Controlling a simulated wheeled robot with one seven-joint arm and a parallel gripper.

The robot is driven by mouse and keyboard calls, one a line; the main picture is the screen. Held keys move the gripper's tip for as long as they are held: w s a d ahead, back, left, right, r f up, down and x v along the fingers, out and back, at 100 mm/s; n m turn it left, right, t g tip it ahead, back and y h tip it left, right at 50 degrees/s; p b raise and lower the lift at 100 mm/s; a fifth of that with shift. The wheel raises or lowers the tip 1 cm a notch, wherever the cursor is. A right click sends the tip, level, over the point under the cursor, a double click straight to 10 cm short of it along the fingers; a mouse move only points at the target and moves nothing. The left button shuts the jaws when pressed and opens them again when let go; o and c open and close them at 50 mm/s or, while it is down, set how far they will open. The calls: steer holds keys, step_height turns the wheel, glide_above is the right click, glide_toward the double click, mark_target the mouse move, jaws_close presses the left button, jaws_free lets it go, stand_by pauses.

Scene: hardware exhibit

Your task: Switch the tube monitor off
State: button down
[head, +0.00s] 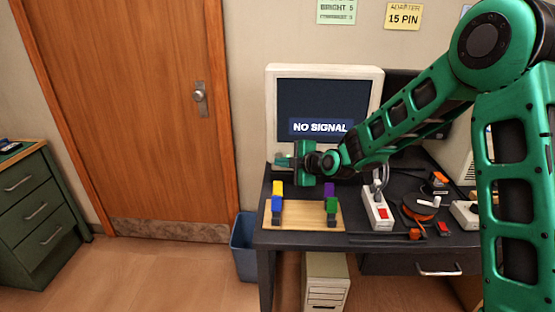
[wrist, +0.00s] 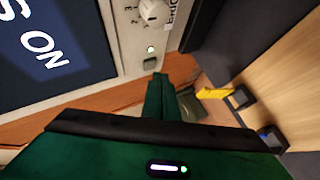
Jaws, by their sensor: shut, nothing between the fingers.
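The tube monitor (head: 372,86) stands on the dark desk, its screen lit with "NO SIGNAL". In the wrist view its pale bezel (wrist: 125,35) carries a round knob (wrist: 153,11), a lit green light (wrist: 151,49) and a small dark square button (wrist: 150,63) below the light. My gripper (head: 283,160) is in front of the monitor's lower edge. In the wrist view the gripper's closed green fingertips (wrist: 160,76) are just below the button; whether they touch it I cannot tell. The gripper is shut and empty.
A wooden board (head: 305,216) with coloured connectors lies in front of the monitor. A power strip (head: 378,209) with a red switch and an orange cable reel (head: 420,206) are to its right. A blue bin (head: 243,246) stands left of the desk (head: 265,240).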

steer(key=shift+w, duration=0.35)
steer(key=shift+w+r, duration=0.1)
steer(key=shift+w, duration=0.3)
stand_by(0.8)
steer(key=shift+s, duration=0.15)
stand_by(0.3)
steer(key=shift+s, duration=0.7)
steer(key=s, duration=0.5)
steer(key=shift+a, duration=0.1)
stand_by(0.4)
